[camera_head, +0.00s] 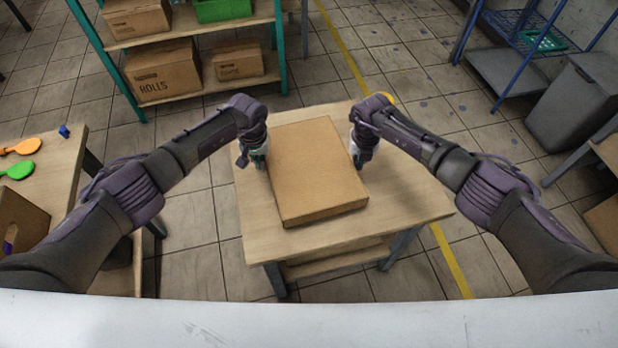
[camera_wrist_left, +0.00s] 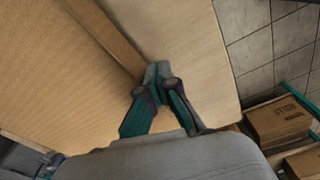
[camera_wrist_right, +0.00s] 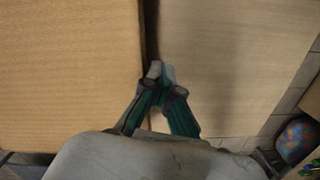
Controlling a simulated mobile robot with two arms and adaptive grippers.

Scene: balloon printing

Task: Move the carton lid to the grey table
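The carton lid (camera_head: 317,170) is a flat brown cardboard piece on a table with a wooden top (camera_head: 420,200) and dark grey legs. My left gripper (camera_head: 258,162) is at the lid's left side. In the left wrist view, its fingertips (camera_wrist_left: 158,72) meet beside the lid's edge (camera_wrist_left: 105,35). My right gripper (camera_head: 357,160) is at the lid's right side. In the right wrist view, its fingertips (camera_wrist_right: 160,72) meet close beside the lid's edge (camera_wrist_right: 149,30). Both grippers look shut with nothing between the fingers. I cannot tell whether they press on the lid.
A teal shelf (camera_head: 200,30) with cartons (camera_head: 163,71) and a green crate (camera_head: 222,9) stands at the back. A grey bin (camera_head: 575,105) stands at the right. Tiled floor is clear around the middle table.

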